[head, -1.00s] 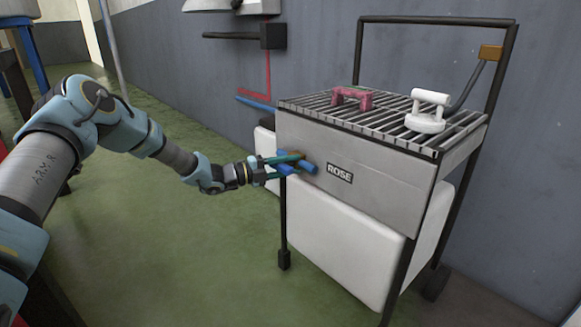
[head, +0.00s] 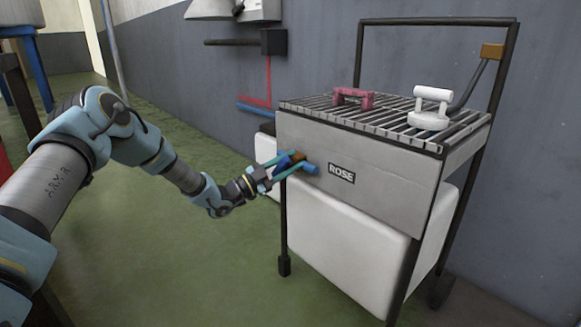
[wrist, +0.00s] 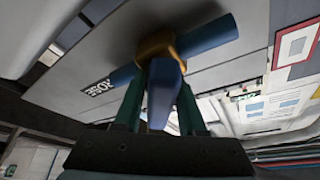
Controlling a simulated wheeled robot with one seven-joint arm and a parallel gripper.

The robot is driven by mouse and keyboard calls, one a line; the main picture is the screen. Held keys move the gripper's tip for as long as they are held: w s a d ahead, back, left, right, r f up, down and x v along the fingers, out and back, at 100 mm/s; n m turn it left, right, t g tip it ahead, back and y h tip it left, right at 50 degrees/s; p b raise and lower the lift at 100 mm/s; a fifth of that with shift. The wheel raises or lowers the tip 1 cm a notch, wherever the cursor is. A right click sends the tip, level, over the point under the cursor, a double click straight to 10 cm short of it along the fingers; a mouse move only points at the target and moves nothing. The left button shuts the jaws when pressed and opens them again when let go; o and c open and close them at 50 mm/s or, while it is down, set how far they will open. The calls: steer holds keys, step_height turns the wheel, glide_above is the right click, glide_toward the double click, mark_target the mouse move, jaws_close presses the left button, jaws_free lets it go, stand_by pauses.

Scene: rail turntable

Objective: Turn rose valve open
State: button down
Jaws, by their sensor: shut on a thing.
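The rose valve sits on the front panel of the cart, left of the ROSE label (head: 341,174). Its short blue pipe (head: 311,168) runs through a brass-orange hub (head: 298,156). The wrist view shows the pipe (wrist: 208,38), the hub (wrist: 155,46) and a blue lever (wrist: 163,88). The lever points out toward the wrist camera, across the pipe's line in that view. My gripper (head: 287,164) reaches in from the lower left. Its green fingers are shut on the lever, one on each side, close to the hub. The fingers partly hide the lever in the head view.
The cart's slatted top (head: 385,117) carries a red-pink handled piece (head: 353,97) and a white handled piece (head: 430,108). A white tank (head: 350,255) hangs below the panel. A grey wall stands behind. Green floor (head: 180,265) to the left of the cart is clear.

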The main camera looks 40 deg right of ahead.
steer(key=n+t+h, duration=0.1)
steer(key=n+t, duration=0.1)
steer(key=n, duration=0.3)
steer(key=shift+w, duration=0.1)
steer(key=shift+w+r+n+t+h, duration=0.15)
steer(key=shift+n+t, duration=0.55)
steer(key=shift+n, duration=0.7)
steer(key=shift+w+f+n+t+h, duration=0.1)
steer(key=shift+n+t+h, duration=0.15)
steer(key=shift+n+t, duration=0.8)
steer(key=shift+n, duration=0.55)
steer(key=c, duration=0.7)
jaws_free()
steer(key=shift+a, duration=0.1)
steer(key=p+v, duration=0.1)
steer(key=v, duration=0.9)
steer(key=shift+a, duration=0.25)
